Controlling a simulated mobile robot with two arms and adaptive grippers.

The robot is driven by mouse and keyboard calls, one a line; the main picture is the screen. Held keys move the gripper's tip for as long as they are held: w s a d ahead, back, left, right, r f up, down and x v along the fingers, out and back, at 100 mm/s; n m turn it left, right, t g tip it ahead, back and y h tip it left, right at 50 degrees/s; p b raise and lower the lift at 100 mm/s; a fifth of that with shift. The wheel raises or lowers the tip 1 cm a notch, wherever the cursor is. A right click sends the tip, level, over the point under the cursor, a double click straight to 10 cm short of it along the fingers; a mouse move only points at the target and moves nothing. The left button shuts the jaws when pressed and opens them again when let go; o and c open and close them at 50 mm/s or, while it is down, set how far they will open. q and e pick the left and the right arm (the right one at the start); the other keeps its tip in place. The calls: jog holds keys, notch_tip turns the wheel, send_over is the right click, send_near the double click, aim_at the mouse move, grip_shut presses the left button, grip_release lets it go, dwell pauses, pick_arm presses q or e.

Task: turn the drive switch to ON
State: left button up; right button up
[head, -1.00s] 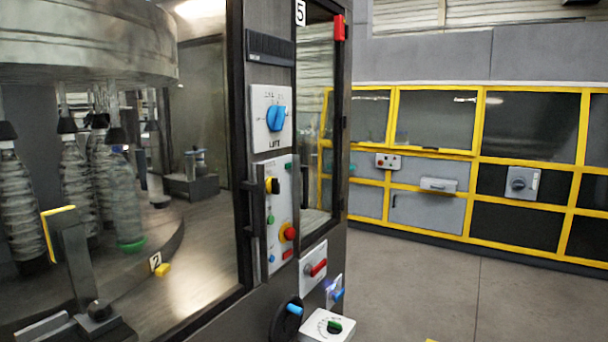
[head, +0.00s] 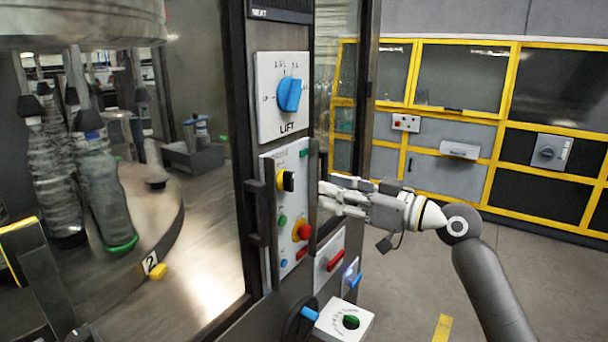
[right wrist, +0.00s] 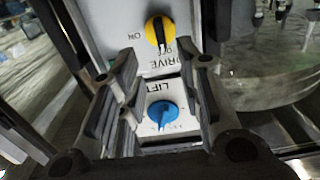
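The drive switch (head: 286,180) is a yellow knob with a black handle, high on the white control panel (head: 272,215) below the LIFT panel. In the right wrist view, which is upside down, the drive switch (right wrist: 157,31) shows between the fingertips, with its handle pointing to about OFF; ON is printed to one side. My right gripper (head: 326,197) is open and empty, to the right of the panel and apart from the switch. Its two fingers also show in the right wrist view (right wrist: 158,62). My left gripper is not in view.
The blue LIFT knob (head: 289,94) sits above the drive switch. A red emergency button (head: 303,231) and small buttons are below it. A dark handle bar (head: 257,211) stands at the panel's left. A red-handled switch (head: 333,260) and a green dial (head: 350,321) are lower down.

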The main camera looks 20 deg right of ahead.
aim_at(293, 181)
jog(key=x, duration=0.1)
jog(key=p+x, duration=0.1)
jog(key=x, duration=0.1)
jog(key=p+x, duration=0.1)
jog(key=x, duration=0.1)
jog(key=shift+s+a+r, duration=0.1)
jog(key=shift+a+r, duration=0.1)
jog(key=shift+r, duration=0.1)
jog(key=x, duration=0.2)
jog(key=p+x, duration=0.1)
jog(key=x, duration=0.1)
jog(key=shift+f, duration=0.25)
jog(key=shift+w+f, duration=0.1)
jog(key=shift+w, duration=0.15)
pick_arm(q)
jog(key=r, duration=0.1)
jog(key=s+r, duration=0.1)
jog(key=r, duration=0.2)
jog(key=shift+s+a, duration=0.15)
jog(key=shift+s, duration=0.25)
pick_arm(e)
grip_shut()
